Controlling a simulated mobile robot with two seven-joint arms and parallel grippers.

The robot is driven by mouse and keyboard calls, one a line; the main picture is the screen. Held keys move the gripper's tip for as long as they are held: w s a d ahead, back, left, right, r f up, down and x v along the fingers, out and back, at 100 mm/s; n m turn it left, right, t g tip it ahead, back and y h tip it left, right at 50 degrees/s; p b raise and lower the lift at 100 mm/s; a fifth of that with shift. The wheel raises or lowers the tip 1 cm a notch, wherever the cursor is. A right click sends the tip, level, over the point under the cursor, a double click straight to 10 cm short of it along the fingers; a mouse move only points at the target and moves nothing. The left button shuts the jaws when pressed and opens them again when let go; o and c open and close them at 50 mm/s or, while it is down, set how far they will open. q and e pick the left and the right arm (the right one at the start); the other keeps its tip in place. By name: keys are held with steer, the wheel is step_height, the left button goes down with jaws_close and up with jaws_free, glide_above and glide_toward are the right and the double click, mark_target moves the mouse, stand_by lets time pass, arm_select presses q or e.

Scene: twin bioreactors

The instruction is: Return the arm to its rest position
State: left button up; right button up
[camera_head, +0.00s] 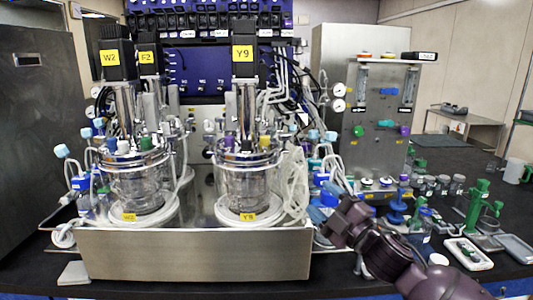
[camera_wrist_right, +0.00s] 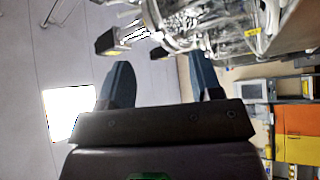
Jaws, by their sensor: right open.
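My right arm comes in from the lower right of the head view. Its gripper (camera_head: 332,203) is in front of the right end of the bioreactor stand (camera_head: 195,255). In the right wrist view the two dark blue fingers of the gripper (camera_wrist_right: 161,82) are apart, with nothing between them. That view looks sideways, with glassware and tubing (camera_wrist_right: 195,20) beyond the fingertips. I cannot tell whether the fingers touch the tubing near them in the head view. My left gripper is not in view.
Two glass bioreactors, W2 (camera_head: 140,188) and Y9 (camera_head: 245,185), stand on the steel stand with loose white tubing. Green clamps (camera_head: 477,205), a white tray (camera_head: 468,254) and several small bottles crowd the black bench to the right. A steel cabinet (camera_head: 345,120) stands behind.

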steer(key=s+d+f+m+h, duration=0.3)
steer(key=f+m, duration=0.2)
steer(key=f, duration=0.3)
steer(key=s+d+f+m+g+h, duration=0.1)
steer(key=s+d+f+m+h, duration=0.35)
steer(key=f, duration=0.35)
steer(key=s+d+f+m+h, duration=0.3)
steer(key=f+m, duration=0.3)
steer(key=f, duration=0.2)
steer(key=s+d+f+m+g+h, duration=0.1)
steer(key=s+d+f+m+g, duration=0.1)
steer(key=s+f, duration=0.5)
steer(key=s+d+f+m+g+h, duration=0.2)
steer(key=s+f, duration=0.6)
steer(key=s, duration=0.5)
steer(key=shift+s+d+f+m, duration=0.25)
steer(key=shift+d+m, duration=0.1)
steer(key=shift+d, duration=0.1)
steer(key=shift+r, duration=0.1)
steer(key=shift+c, duration=0.2)
